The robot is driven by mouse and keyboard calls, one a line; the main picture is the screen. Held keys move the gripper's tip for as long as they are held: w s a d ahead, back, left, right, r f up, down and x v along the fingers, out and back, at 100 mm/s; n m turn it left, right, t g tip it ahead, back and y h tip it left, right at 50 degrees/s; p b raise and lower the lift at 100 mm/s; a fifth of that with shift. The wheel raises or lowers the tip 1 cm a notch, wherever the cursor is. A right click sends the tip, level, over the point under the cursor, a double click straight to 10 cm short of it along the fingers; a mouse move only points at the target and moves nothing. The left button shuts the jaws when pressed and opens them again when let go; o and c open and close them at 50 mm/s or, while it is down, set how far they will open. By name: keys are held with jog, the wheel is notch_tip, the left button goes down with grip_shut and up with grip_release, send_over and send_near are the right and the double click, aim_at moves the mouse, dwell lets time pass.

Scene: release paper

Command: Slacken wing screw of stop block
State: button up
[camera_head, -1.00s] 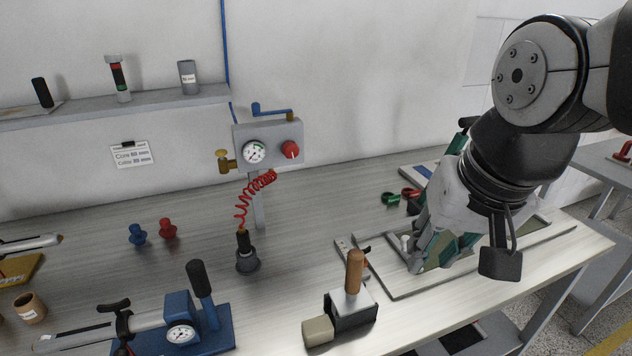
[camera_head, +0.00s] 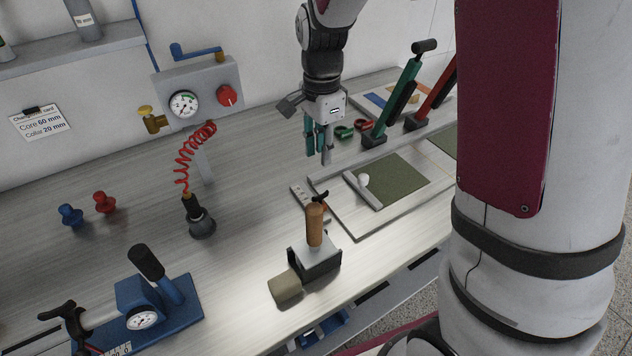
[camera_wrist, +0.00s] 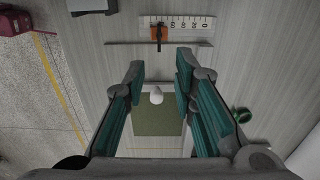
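The stop block (camera_wrist: 160,34) is a small orange block on a white ruler scale (camera_wrist: 190,22) at the top of the wrist view. Its black wing screw (camera_wrist: 159,43) stands up from it. In the head view the black wing screw (camera_head: 321,196) shows beside the scale strip (camera_head: 302,198), partly behind a wooden handle. My gripper (camera_head: 319,153) points down above the bench, behind the stop block and apart from it. In the wrist view my green-padded fingers (camera_wrist: 160,72) are spread wide with nothing between them.
A framed board with a green mat (camera_head: 398,182) and a white-knobbed bar (camera_head: 364,186) lies right of the scale. A wooden-handled block (camera_head: 314,255) stands in front. Green and red levers (camera_head: 395,95) stand behind. Bare bench lies left of the scale.

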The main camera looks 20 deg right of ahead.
aim_at(320, 193)
notch_tip(320, 193, down, 13)
jog(key=shift+s+r, duration=0.1)
dwell(0.3)
grip_shut()
